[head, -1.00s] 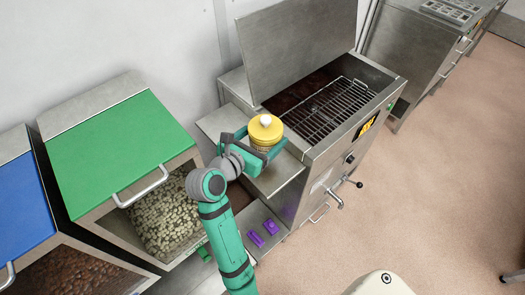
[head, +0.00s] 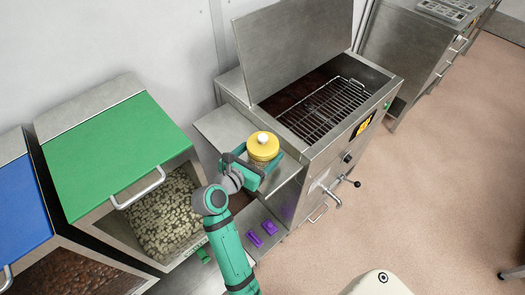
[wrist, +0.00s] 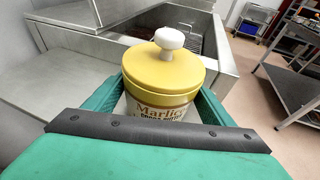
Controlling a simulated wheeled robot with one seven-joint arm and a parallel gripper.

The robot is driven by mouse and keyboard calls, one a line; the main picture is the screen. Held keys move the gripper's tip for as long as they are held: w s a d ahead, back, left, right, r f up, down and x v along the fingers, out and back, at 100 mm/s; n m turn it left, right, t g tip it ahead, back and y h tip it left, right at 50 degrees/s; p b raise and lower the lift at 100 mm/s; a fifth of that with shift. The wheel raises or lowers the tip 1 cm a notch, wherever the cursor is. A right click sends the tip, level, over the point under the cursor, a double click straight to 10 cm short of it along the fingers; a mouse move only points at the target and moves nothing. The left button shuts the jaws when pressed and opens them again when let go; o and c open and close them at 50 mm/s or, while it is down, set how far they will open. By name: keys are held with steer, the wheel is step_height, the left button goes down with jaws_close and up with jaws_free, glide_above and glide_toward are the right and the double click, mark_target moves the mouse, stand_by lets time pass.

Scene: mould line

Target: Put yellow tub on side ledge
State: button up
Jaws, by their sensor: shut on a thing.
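The yellow tub (head: 263,147) has a yellow lid with a white knob and a printed label. It also shows upright in the middle of the wrist view (wrist: 163,82). My gripper (head: 262,165) is shut on the tub, with a green finger on each side of it. The side ledge (head: 226,126) is the flat metal shelf on the left side of the steel machine. The tub is over the front part of this ledge. I cannot tell whether its base touches the ledge, as my gripper hides the base.
The machine's open tank (head: 312,115) with a wire rack is right of the ledge, its lid raised behind. Two purple items (head: 262,234) lie on a lower shelf. A green-lidded bin (head: 115,150) stands left. The back of the ledge is bare.

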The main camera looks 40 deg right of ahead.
steer(key=o, duration=1.2)
steer(key=shift+f, duration=0.1)
steer(key=shift+c, duration=0.2)
